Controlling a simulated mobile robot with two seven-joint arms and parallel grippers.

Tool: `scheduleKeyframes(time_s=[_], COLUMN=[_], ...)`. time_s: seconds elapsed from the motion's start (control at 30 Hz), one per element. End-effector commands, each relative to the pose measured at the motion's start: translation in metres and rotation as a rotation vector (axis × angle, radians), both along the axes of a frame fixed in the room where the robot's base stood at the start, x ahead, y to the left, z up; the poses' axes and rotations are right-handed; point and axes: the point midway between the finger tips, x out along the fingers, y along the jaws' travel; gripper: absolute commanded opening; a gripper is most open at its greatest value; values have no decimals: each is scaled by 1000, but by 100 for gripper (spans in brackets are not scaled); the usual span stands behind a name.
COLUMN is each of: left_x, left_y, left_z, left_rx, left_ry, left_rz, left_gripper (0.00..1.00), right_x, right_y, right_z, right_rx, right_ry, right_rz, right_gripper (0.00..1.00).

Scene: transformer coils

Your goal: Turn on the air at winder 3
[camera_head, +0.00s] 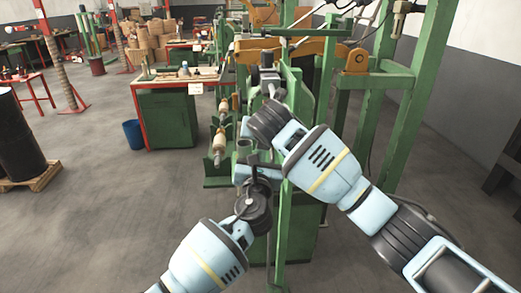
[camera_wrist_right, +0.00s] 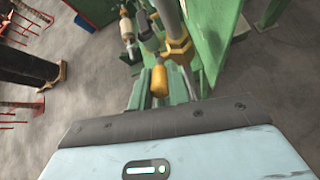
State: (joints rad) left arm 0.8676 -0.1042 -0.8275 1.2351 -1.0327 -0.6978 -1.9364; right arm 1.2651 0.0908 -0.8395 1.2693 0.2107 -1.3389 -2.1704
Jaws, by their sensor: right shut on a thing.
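The green winder frame (camera_head: 283,225) stands before me in the head view. My right gripper (camera_head: 246,129) reaches in from the right to its front. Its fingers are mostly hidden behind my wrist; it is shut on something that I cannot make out. In the right wrist view a yellow fitting (camera_wrist_right: 178,46) sits on a grey pipe, with a yellow rounded part (camera_wrist_right: 160,80) just beyond my wrist edge. I cannot tell if either is an air valve. My left gripper (camera_head: 252,174) is just below the right one, close to the frame; its finger opening is unclear.
Green posts (camera_head: 416,110) rise at the right. A green cabinet bench (camera_head: 168,120) and a blue bin (camera_head: 133,134) stand at the back left. A dark drum (camera_head: 20,136) on a pallet (camera_head: 35,179) is at the far left. Floor (camera_head: 105,215) at the left is clear.

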Motion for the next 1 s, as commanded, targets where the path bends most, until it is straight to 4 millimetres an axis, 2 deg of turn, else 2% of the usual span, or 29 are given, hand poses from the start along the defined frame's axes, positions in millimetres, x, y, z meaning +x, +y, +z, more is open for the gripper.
scheduleKeyframes(time_s=[0.47, 0.87, 0.9, 1.0], left_x=[5, 11, 11, 11], left_y=[-2, -3, -3, -3], left_z=[7, 25, 25, 26], left_rx=[0, -1, -1, -3], left_ry=[1, -9, -10, -12], left_rz=[-1, 1, 0, 0], left_gripper=[0, 0, 0, 0], right_x=[0, -1, -1, -2], right_y=[0, 1, 1, 1], right_z=[-1, -1, -1, -2], right_rx=[0, 0, -1, -1], right_ry=[1, 3, 3, 6], right_rz=[-1, 1, 2, 2], right_gripper=[0, 0, 19, 32])
